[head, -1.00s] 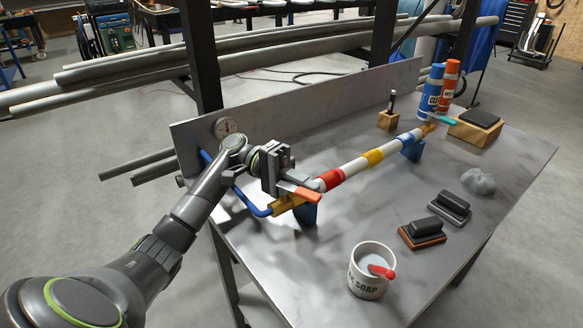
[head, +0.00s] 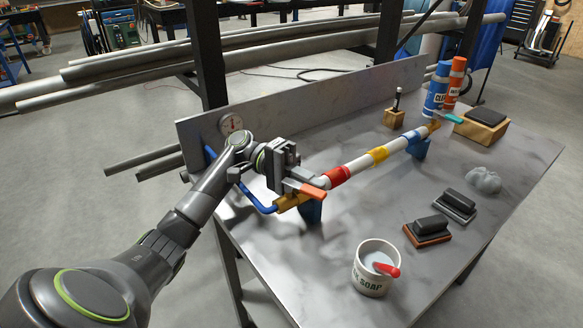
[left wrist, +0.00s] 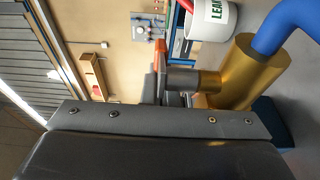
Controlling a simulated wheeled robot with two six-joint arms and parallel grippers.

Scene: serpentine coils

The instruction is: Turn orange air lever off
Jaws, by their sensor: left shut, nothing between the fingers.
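The orange lever (head: 312,192) sits above the brass valve (head: 288,202) at the near end of a white pipe with red and yellow bands (head: 360,163). My left gripper (head: 296,181) is shut and empty, right against the lever's inner end; I cannot tell whether they touch. The lever points right, roughly across the pipe. In the left wrist view a narrow part of the orange lever (left wrist: 160,58) shows beyond my fingers, beside the brass body (left wrist: 245,75). A blue hose (head: 252,200) joins the valve. My right gripper is out of view.
A soap cup (head: 368,281) with a red-handled tool stands at the table's front. A metal back panel (head: 310,105) with a gauge (head: 231,124) stands behind my arm.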

